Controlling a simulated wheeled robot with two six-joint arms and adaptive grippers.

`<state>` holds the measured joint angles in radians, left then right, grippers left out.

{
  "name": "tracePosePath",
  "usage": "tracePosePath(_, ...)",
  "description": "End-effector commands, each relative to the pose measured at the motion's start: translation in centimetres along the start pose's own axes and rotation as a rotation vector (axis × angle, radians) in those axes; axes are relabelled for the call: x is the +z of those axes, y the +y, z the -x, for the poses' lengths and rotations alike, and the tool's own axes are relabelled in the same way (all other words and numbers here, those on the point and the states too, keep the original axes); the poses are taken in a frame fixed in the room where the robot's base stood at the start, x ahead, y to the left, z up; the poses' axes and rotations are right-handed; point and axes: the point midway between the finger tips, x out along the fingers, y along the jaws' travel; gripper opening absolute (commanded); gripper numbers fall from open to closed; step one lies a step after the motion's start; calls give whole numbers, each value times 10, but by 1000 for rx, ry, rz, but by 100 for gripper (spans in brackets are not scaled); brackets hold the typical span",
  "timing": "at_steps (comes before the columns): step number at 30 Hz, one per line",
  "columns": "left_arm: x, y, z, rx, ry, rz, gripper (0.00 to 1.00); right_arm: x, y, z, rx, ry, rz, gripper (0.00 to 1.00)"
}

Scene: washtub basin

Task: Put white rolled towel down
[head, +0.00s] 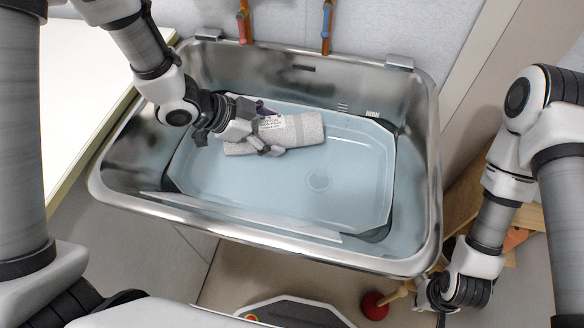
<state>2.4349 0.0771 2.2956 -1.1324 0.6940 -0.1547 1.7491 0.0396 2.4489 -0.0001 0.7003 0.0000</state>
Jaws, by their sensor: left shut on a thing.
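The white rolled towel (302,130) is a speckled, pale grey-white roll with a printed label. It lies crosswise in the upper left part of the basin area, over the pale blue tub (350,185). My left gripper (262,138) is shut around the towel near its left part, and hides some of it. I cannot tell whether the towel touches the tub floor. My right gripper (440,305) hangs outside the basin at the lower right, and its fingers are mostly hidden.
The steel basin (425,150) surrounds the tub with raised walls. A red-and-wood plunger (375,305) stands near my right gripper. Copper and blue-marked pipes (327,28) rise behind the basin. A pale counter (75,105) is at the left. The tub's right side is clear.

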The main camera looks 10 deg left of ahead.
Motion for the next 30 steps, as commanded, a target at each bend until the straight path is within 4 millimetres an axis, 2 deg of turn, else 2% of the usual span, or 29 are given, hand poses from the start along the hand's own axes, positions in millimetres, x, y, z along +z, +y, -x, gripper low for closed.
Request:
tracePosePath(1,6,3,-6,13,4,-11,32,0,0,-8,0,-1,0,0)
tracePosePath(6,30,12,-29,25,4,-16,32,0,0,-20,0,-1,-1,0)
tracePosePath(17,70,24,-68,22,4,-16,32,0,0,-37,0,-1,0,0)
tracePosePath(28,73,24,-72,21,5,-18,32,0,0,-38,0,0,0,0)
tracePosePath(29,72,24,-71,21,5,-18,90,0,0,-37,0,0,0,0)
tracePosePath(30,72,24,-71,21,5,-18,100,0,0,-37,0,0,0,0)
